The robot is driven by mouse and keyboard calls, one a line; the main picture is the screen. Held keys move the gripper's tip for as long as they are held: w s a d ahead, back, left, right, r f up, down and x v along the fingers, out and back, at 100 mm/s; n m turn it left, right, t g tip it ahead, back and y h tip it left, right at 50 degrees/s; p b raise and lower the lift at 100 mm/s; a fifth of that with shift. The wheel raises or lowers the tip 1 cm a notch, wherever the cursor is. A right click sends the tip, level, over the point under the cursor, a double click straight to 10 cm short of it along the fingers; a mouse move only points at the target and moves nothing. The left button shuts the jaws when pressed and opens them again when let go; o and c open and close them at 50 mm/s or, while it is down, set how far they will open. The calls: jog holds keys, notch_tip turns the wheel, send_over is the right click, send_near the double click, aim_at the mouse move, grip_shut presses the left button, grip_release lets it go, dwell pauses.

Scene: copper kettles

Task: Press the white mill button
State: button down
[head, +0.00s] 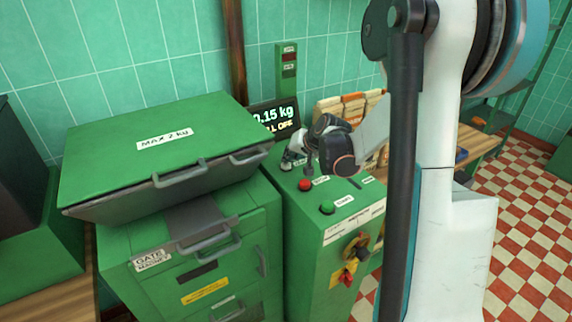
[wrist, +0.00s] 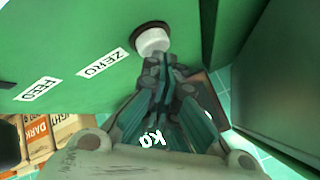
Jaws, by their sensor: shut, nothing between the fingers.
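The white button (wrist: 152,40) sits in a dark collar on the green panel, beside the ZERO label (wrist: 104,64) in the wrist view. My gripper (wrist: 163,68) is shut and empty. Its fingertips are at the near edge of the button in that picture; I cannot tell whether they touch it. In the head view my gripper is over the back of the green control cabinet (head: 302,240), and the white button is hard to make out there. A red button (head: 304,184) and a green button (head: 327,207) are nearer the front.
A green lidded machine (head: 150,150) marked MAX 2 kg stands left of the cabinet. A display (head: 272,115) reading 0.15 kg stands behind, against the tiled wall. Paper packs (wrist: 62,130) lie near the panel. A yellow and red rotary switch (head: 355,247) is on the cabinet front.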

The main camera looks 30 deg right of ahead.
jog(key=shift+f, duration=0.25)
jog(key=shift+r, duration=0.15)
dwell(0.3)
jog(key=shift+r+p, duration=0.5)
jog(key=shift+r, duration=0.3)
jog(key=shift+r+p, duration=1.7)
jog(key=shift+r, duration=0.8)
